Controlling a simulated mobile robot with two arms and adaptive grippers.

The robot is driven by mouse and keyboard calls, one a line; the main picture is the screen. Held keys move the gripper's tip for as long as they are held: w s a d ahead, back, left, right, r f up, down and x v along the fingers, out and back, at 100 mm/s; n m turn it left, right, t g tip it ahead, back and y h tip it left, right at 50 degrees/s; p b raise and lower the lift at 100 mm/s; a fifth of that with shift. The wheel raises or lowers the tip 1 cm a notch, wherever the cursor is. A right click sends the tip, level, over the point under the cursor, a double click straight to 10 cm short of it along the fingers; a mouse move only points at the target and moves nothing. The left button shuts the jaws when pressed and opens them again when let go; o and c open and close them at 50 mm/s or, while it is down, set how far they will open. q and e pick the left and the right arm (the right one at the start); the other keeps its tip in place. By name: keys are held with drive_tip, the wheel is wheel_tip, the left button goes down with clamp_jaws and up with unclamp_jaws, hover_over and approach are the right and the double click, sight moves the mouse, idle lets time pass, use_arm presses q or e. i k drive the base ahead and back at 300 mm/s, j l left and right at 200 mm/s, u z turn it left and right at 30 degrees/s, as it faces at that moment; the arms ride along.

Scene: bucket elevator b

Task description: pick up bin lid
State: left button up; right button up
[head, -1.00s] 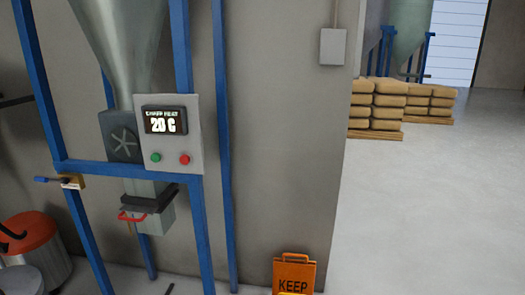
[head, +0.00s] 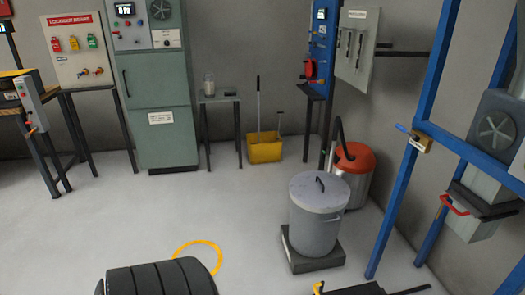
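The bin lid (head: 312,194) is a round grey disc with a dark arched handle on top. It sits flat on a grey cylindrical bin (head: 315,232) right of centre in the head view. The bin stands on a dark square base (head: 316,260) on the floor. Neither of my grippers can be made out in the head view, and nothing touches the lid.
An orange-topped vacuum (head: 355,158) stands close behind the bin. A blue frame (head: 393,210) rises at right. A yellow mop bucket (head: 264,148) is by the back wall. Floor left of the bin is clear.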

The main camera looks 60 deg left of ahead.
sight(317, 189)
drive_tip(key=u, duration=1.5)
drive_tip(key=i+j+z, duration=0.1)
drive_tip(key=i+j, duration=0.2)
drive_tip(key=i+j+z, duration=0.1)
drive_tip(key=i+j, duration=0.2)
drive_tip(key=j, duration=0.15)
drive_tip(key=i+j+z, duration=0.15)
drive_tip(key=i+j, duration=0.15)
drive_tip(key=i+j+z, duration=0.1)
drive_tip(key=i+j, duration=0.15)
drive_tip(key=j, duration=0.3)
